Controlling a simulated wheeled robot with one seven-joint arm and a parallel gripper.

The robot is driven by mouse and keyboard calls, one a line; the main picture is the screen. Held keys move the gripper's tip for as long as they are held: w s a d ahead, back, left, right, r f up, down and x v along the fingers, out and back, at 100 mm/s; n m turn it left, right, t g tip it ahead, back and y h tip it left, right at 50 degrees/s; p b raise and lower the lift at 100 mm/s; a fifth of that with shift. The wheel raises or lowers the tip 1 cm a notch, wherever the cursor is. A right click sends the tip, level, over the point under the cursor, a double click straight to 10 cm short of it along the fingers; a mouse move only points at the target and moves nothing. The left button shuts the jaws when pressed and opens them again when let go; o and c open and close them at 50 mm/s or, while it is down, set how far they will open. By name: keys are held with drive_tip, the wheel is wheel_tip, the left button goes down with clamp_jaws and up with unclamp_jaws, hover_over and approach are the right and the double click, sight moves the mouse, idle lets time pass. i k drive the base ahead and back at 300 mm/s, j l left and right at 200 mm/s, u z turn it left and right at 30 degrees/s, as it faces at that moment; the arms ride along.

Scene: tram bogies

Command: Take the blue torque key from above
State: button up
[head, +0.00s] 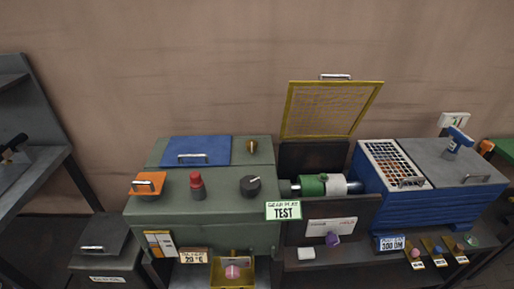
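A blue T-shaped tool (458,139), which looks like the torque key, stands at the back right of the head view. It rises from the grey top (428,158) of a blue ribbed cabinet (388,208), with its blue bar uppermost and a paler lower part beneath. Nothing covers it from above. Whether it sits in a socket or just rests there is too small to tell. My gripper does not show in this view.
Beside the key are a handle (477,179) and a white sign (454,119). A grated panel (396,163) lies to its left. Further left, a raised yellow mesh lid (330,109) stands above an open bay. A green machine (205,225) carries knobs and handles.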

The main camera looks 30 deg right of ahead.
sight(450, 153)
drive_tip(key=z, duration=1.8)
